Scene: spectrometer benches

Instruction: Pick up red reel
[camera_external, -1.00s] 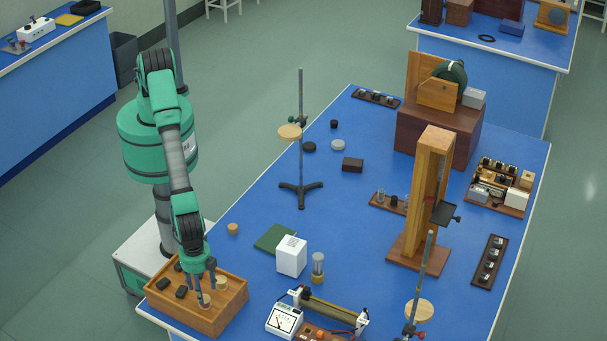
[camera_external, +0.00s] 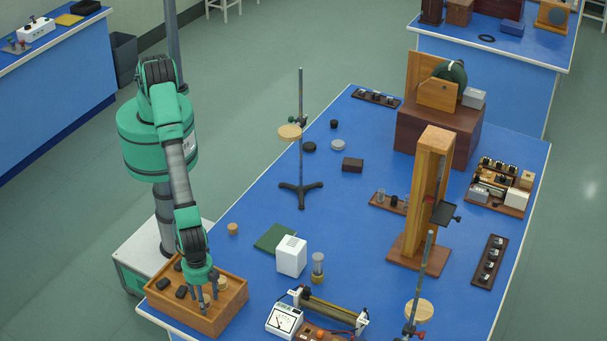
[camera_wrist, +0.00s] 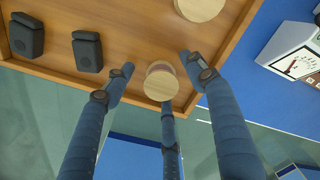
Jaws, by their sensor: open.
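The red reel (camera_wrist: 160,85) stands in the wooden tray (camera_wrist: 140,78), near its front edge. It has a pale wooden top, and a little reddish side shows beneath it. In the wrist view my gripper (camera_wrist: 157,70) is open, its fingers spread around the reel from left, right and below, with gaps at the left and right. In the external view my gripper (camera_external: 206,294) is low over the tray (camera_external: 222,318), and the reel is mostly hidden behind the fingers.
Another pale round reel (camera_wrist: 200,6) stands close by in the tray, with black blocks (camera_wrist: 87,50) to the left. A meter (camera_external: 285,320) and a white block (camera_external: 291,256) stand on the blue bench right of the tray. The tray walls are low.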

